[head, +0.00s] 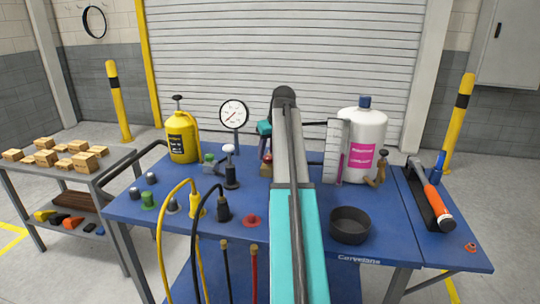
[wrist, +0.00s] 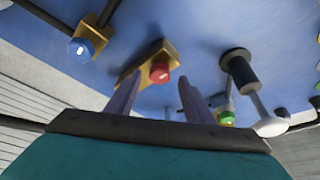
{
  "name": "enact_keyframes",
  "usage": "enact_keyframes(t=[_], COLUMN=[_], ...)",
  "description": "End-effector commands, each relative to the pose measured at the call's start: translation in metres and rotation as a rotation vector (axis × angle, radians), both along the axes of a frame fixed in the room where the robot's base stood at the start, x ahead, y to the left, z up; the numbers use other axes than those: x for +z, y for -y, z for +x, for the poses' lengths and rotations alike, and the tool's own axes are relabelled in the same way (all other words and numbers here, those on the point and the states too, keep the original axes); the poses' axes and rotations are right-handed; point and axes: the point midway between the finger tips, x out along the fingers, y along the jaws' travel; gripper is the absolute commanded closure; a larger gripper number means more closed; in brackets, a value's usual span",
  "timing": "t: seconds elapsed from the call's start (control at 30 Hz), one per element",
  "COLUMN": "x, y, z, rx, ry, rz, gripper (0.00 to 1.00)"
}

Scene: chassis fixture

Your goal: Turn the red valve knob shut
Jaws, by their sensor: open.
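The red valve knob (wrist: 160,72) sits on a brass block (wrist: 138,64) fixed to the blue bench. In the wrist view it shows between and beyond the two fingertips of my gripper (wrist: 159,78). The fingers are apart and hold nothing; I see no clear contact with the knob. In the head view the red knob (head: 267,158) and its brass base are small, just left of my teal arm. My gripper (head: 267,145) is above it there, and its fingers are hard to make out.
A black post with a white ball-ended lever (wrist: 268,126) stands near the knob. A green knob (wrist: 226,118) and a blue knob (wrist: 81,47) are nearby. On the bench stand a gauge (head: 234,113), yellow can (head: 183,140), white bottle (head: 364,140) and black bowl (head: 350,226).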

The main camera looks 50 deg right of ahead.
Motion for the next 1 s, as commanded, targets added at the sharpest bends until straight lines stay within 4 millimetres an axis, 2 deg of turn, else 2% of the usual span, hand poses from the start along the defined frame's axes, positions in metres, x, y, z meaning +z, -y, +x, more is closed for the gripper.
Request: enact_keyframes(t=[0.23, 0.57, 0.6, 0.67, 0.83, 1.0], x=[-0.018, -0.019, -0.019, -0.019, -0.019, -0.019], y=[0.003, 0.003, 0.004, 0.004, 0.004, 0.004], z=[0.007, 0.007, 0.007, 0.007, 0.007, 0.007], rx=[0.000, -0.001, -0.001, -0.001, -0.001, -0.004], ry=[0.000, 0.001, 0.001, 0.001, 0.001, 0.001], rz=[0.000, -0.001, -0.001, -0.001, -0.001, -0.001], gripper=[0.52, 0.52, 0.54, 0.64, 0.93, 0.94])
